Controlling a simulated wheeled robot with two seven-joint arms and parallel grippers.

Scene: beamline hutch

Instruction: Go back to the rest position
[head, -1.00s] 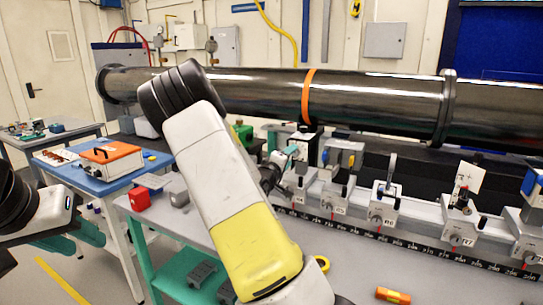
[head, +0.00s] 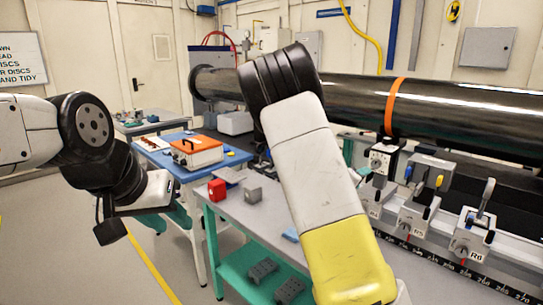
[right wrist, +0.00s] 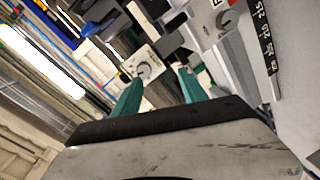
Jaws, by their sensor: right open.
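My left arm comes in from the left in the head view. Its gripper (head: 178,214) hangs low beside the blue table, partly hidden by the wrist, so its opening does not show. My right arm's white and yellow link crosses the middle of the head view and hides the right gripper there. In the right wrist view my right gripper (right wrist: 158,88) is open, with two teal fingers apart and nothing held between them. A grey carriage with a round knob (right wrist: 145,68) shows beyond the fingers; I cannot tell the exact gap.
A long dark pipe (head: 450,108) with an orange band runs behind the grey bench (head: 245,218). Carriages (head: 472,238) stand on a scaled rail at right. A red block (head: 217,190) lies on the bench. A blue table (head: 165,162) carries an orange case (head: 197,152). Floor at lower left is clear.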

